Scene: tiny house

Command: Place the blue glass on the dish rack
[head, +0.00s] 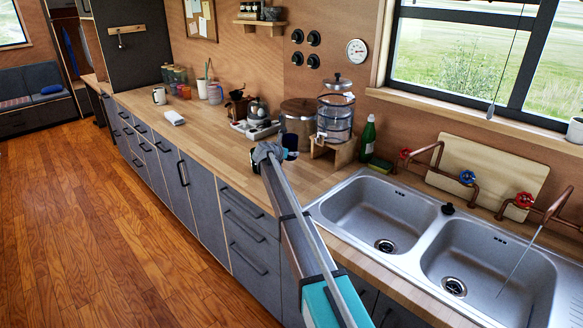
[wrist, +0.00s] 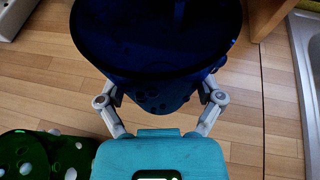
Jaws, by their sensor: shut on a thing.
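The blue glass (wrist: 155,45) is dark and see-through and fills the top middle of the wrist view. My gripper (wrist: 160,98) is shut on it, with a finger on each side. The counter shows beneath the glass; whether they touch I cannot tell. In the head view my gripper (head: 268,152) is over the front part of the wooden counter, left of the sink. The glass (head: 291,142) shows there as a small dark shape, partly hidden behind my gripper. I cannot make out a dish rack for sure in either view.
A green spotted object (wrist: 45,155) stands left of my gripper. A water dispenser (head: 335,118) on a wooden stand (head: 340,153), a green bottle (head: 367,137) and a large pot (head: 298,122) stand behind. The double sink (head: 375,212) is at right.

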